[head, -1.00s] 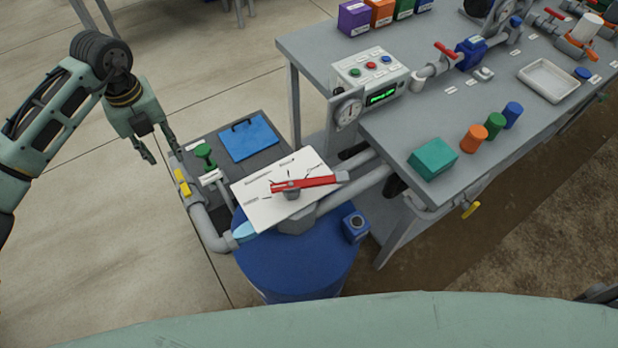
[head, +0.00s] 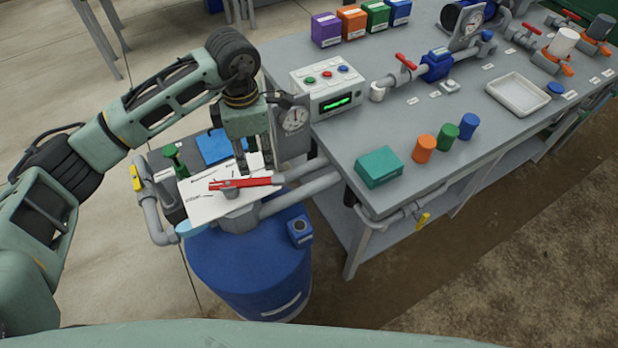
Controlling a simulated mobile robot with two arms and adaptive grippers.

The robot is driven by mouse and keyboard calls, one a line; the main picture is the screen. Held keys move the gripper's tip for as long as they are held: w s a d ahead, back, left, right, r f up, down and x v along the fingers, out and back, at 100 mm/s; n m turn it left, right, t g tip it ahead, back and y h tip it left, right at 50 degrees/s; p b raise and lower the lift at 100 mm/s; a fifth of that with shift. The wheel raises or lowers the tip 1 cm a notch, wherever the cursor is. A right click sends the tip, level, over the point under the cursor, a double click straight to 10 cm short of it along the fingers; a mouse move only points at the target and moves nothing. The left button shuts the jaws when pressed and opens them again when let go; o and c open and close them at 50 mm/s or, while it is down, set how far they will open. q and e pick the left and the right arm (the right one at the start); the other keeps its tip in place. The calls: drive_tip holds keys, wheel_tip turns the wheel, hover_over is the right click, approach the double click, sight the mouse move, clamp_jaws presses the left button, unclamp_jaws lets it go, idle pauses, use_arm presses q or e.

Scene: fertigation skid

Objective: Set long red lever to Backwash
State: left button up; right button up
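The long red lever (head: 245,184) sits on a hub over a white label plate (head: 202,205), above the blue tank (head: 250,262). It lies nearly level in the picture, its long end with a grey tip pointing right. The plate's words are too small to read, so I cannot tell which mark it points at. My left gripper (head: 256,172) points down by the lever's right half, fingers apart. It hides part of the plate; I cannot tell whether it touches the lever. My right gripper is not in view.
A green valve handle (head: 172,152) and yellow handle (head: 136,178) are left of the plate. Grey pipes run under the bench.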

sight(266, 179)
use_arm(q)
drive_tip(key=shift+s+d+f+m, duration=0.1)
drive_tip(key=shift+d+f+m, duration=0.05)
drive_tip(key=shift+d+m, duration=0.7)
drive_tip(key=shift+a+f+p, duration=0.2)
drive_tip(key=shift+f+p, duration=0.2)
drive_tip(key=shift+f, duration=0.6)
wheel_tip(266, 179, down, 5)
drive_tip(key=shift+r+p, duration=0.1)
drive_tip(key=shift+p, duration=0.45)
drive_tip(key=shift+f, duration=0.45)
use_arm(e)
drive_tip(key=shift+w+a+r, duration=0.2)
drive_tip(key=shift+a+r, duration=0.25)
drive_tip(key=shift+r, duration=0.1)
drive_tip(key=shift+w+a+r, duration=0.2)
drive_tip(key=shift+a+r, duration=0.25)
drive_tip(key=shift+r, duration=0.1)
use_arm(q)
drive_tip(key=shift+c, duration=0.5)
drive_tip(key=c, duration=0.5)
clamp_jaws()
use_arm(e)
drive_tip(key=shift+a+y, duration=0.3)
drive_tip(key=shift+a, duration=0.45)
